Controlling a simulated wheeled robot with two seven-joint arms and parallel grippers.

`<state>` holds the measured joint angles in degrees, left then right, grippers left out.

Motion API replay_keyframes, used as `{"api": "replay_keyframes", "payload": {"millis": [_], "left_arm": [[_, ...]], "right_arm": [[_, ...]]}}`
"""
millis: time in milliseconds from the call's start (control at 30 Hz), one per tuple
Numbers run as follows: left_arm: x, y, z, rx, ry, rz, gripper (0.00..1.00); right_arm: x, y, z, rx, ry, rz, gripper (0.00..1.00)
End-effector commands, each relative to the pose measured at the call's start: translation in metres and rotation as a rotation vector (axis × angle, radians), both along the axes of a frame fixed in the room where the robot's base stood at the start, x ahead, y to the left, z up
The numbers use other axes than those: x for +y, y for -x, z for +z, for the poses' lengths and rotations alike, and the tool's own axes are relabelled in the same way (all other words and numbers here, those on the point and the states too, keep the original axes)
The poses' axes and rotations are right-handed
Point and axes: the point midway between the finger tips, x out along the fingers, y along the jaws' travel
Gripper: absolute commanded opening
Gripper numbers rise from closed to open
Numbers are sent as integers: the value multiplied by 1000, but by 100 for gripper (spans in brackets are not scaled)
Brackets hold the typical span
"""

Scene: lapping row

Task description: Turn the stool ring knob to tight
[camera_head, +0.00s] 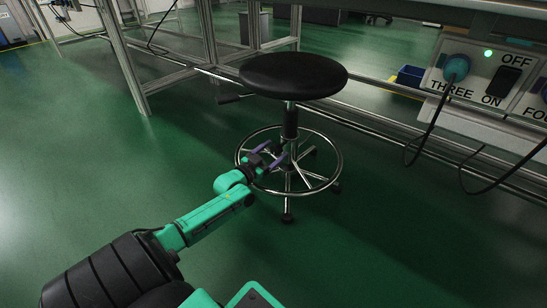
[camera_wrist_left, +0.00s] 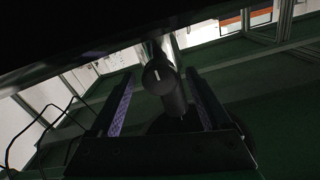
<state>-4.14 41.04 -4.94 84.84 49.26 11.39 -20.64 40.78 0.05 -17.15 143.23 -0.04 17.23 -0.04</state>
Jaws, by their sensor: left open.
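A black round stool (camera_head: 293,76) stands on the floor with a chrome column and a chrome foot ring (camera_head: 338,170). The stool ring knob (camera_wrist_left: 158,77) is dark with a short white mark, and shows in the left wrist view in front of the column. In the head view I cannot make the knob out behind the gripper. My left gripper (camera_head: 270,156) is at the column, just above the foot ring. Its two fingers are apart, one on each side of the knob in the wrist view; I see gaps and no clear contact. My right gripper is not in view.
A bench frame with metal legs and rails (camera_head: 210,35) stands behind the stool. A socket panel (camera_head: 487,75) with a green light and hanging black cables is at the right. A lever (camera_head: 232,98) juts out under the seat. The green floor at left is clear.

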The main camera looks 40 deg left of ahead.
Motion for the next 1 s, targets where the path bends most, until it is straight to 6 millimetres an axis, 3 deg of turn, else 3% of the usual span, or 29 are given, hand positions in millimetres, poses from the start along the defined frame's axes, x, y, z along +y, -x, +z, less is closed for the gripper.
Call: {"api": "replay_keyframes", "payload": {"millis": [167,300,400,767,1000], "left_arm": [[0,0,1,1,0,0,81],[0,0,1,1,0,0,32],[0,0,1,0,0,0,0],[0,0,2,-1,47,0,0],[0,0,3,-4,183,-1,0]], "right_arm": [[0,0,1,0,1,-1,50],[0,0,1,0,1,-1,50],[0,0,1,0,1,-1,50],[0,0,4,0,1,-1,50],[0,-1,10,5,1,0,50]]}}
